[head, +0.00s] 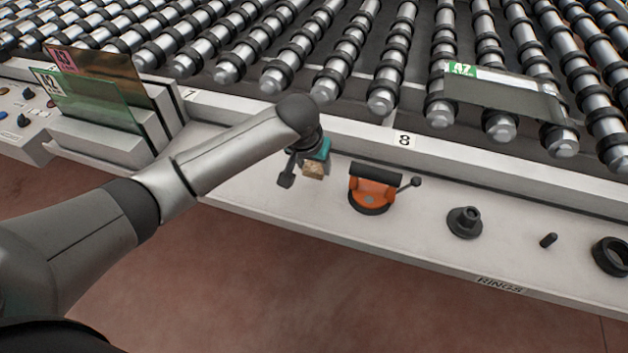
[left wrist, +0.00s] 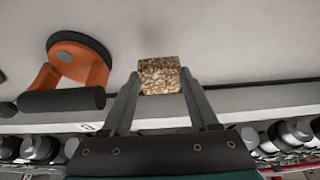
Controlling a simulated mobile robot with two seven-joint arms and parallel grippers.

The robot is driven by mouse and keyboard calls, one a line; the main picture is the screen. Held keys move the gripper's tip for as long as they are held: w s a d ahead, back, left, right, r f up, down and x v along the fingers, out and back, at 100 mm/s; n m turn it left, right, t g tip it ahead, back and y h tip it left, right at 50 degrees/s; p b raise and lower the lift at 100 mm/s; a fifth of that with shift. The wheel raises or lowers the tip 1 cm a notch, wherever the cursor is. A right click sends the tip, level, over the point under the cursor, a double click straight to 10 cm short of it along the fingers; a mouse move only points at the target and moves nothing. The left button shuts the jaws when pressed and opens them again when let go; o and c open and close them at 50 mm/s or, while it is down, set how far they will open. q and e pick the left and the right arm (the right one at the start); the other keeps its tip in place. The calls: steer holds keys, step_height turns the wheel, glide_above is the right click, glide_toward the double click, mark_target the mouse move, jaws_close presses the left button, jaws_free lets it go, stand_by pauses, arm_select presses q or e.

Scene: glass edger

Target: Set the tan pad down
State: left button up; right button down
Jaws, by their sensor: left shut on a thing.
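The tan pad (head: 313,170) is a small speckled block between the fingers of my left gripper (head: 301,176). In the left wrist view the tan pad (left wrist: 159,76) sits at the fingertips of my left gripper (left wrist: 159,88), which is shut on it. The gripper is over the white ledge (head: 250,196), left of the orange suction cup. I cannot tell whether the pad touches the ledge or hangs just above it. My right gripper is not in view.
The orange suction cup (head: 371,190) with a black handle stands close to the right of my gripper. A black flanged part (head: 464,222), a small black pin (head: 548,240) and a black ring (head: 611,256) lie farther right. Rollers (head: 386,80) run behind. Glass panes (head: 92,98) stand at left.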

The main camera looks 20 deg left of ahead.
mark_target(312, 174)
arm_select(q)
steer(key=shift+f+b, duration=0.6)
steer(key=shift+f, duration=1.7)
steer(key=shift+f, duration=0.15)
steer(key=o, duration=1.3)
steer(key=shift+r, duration=0.3)
steer(key=p+v, duration=0.3)
steer(key=v, duration=0.8)
steer(key=shift+s+r+p, duration=0.15)
steer(key=shift+r+p, duration=0.2)
steer(key=shift+p, duration=0.05)
